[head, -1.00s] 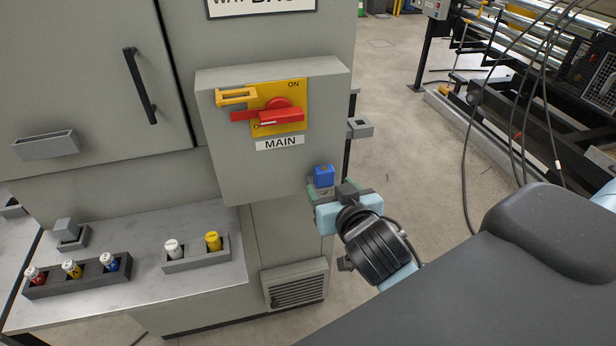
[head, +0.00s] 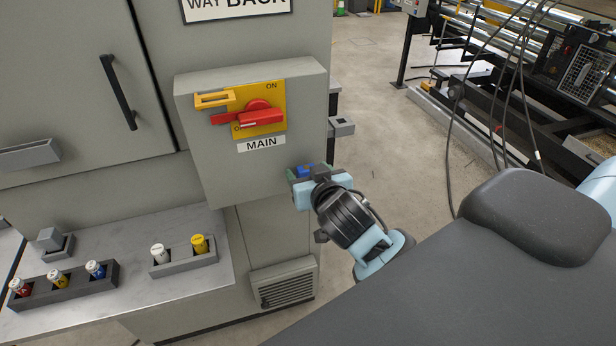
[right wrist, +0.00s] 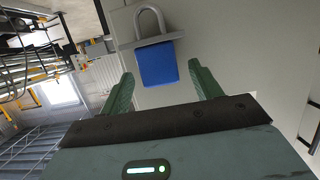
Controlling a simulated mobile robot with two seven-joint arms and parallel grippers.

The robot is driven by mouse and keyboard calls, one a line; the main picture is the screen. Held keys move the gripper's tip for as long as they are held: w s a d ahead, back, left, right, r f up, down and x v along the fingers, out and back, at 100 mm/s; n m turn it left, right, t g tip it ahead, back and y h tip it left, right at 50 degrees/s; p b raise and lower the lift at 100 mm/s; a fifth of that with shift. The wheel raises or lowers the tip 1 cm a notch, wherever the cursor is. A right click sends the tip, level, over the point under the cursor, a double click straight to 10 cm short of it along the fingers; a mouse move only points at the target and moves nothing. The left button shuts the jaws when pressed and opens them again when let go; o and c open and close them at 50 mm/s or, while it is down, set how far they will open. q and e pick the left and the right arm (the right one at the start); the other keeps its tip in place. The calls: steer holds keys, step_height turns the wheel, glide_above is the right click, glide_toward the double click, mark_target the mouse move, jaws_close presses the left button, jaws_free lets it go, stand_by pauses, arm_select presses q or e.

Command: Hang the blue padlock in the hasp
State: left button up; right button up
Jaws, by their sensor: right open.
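The blue padlock (right wrist: 157,66) sits ahead of my open right gripper (right wrist: 160,70), centred between its green fingertips with gaps at both sides. Its grey shackle (right wrist: 149,17) shows above a flat grey bracket (right wrist: 125,40); whether it passes through the bracket is unclear. In the head view the padlock (head: 304,170) is a small blue patch near the switch box's lower right edge, mostly hidden by my right gripper (head: 308,180). A yellow slotted piece (head: 230,97), apparently the hasp, sits at the upper left of the red switch handle (head: 260,117). My left gripper is out of view.
The grey switch box (head: 200,150) juts out from the cabinet. An empty-looking grey slotted bracket (head: 342,127) projects at its right. A metal shelf (head: 190,285) at lower left carries racks (head: 75,290) of small coloured items. Open floor lies right of the cabinet.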

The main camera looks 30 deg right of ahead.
steer(key=shift+x, duration=0.85)
steer(key=c, duration=1.1)
steer(key=shift+r, duration=0.15)
step_height(320, 180, up, 28)
steer(key=shift+f, duration=0.15)
